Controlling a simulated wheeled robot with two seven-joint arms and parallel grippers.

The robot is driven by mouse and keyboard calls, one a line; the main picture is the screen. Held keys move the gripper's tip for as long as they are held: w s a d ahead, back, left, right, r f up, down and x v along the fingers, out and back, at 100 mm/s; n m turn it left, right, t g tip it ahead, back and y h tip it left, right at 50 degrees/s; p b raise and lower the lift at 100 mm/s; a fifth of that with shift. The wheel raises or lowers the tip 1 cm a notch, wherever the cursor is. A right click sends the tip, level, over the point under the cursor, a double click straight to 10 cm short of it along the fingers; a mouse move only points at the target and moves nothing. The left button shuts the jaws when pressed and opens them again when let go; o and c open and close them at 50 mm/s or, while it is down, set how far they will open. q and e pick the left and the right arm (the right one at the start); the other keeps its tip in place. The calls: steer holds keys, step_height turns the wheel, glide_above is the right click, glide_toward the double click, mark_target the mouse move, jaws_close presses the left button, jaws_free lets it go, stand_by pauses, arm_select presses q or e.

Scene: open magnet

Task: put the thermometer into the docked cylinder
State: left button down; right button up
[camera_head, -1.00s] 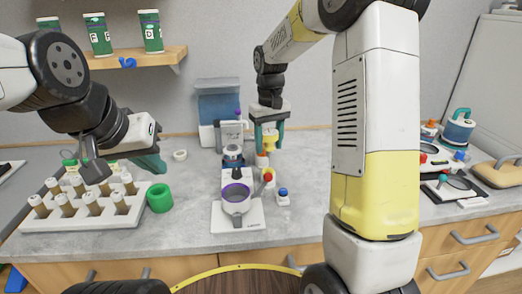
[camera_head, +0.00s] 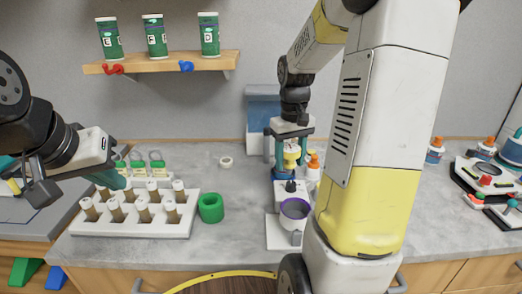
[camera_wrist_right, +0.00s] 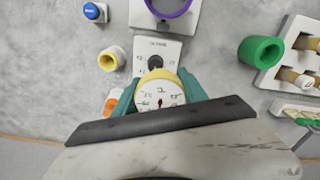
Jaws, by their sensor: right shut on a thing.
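My right gripper (camera_head: 289,148) is shut on the yellow thermometer (camera_head: 292,158), whose white dial (camera_wrist_right: 159,97) faces the right wrist camera. Its teal fingers lie on either side of it. In the head view the thermometer is upright, directly above a blue-ringed part (camera_head: 289,173) at the back of a white stand (camera_head: 290,189), probably the docked cylinder. Whether its lower end is inside is hidden. My left gripper (camera_head: 108,178) hangs over the back left of the vial rack; only one teal finger shows clearly.
A white rack (camera_head: 130,226) with several vials and a green ring (camera_head: 210,208) are to the left. A yellow ring (camera_wrist_right: 115,58) and a blue-topped piece (camera_wrist_right: 95,11) lie near the stand. Counter between ring and stand is clear.

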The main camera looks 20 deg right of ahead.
steer(key=w+d, duration=0.1)
steer(key=w, duration=0.3)
steer(key=w+d, duration=0.1)
steer(key=w, duration=0.3)
steer(key=w+d+f, duration=0.1)
steer(key=w, duration=0.3)
steer(key=shift+f, duration=0.1)
steer(key=f, duration=0.3)
steer(key=shift+w+d+f, duration=0.1)
steer(key=shift+w+f, duration=0.1)
steer(key=shift+f, duration=0.1)
steer(key=shift+s+f, duration=0.2)
steer(key=shift+f, duration=0.45)
steer(key=o, duration=1.5)
steer(key=shift+f, duration=0.15)
steer(key=shift+w, duration=0.1)
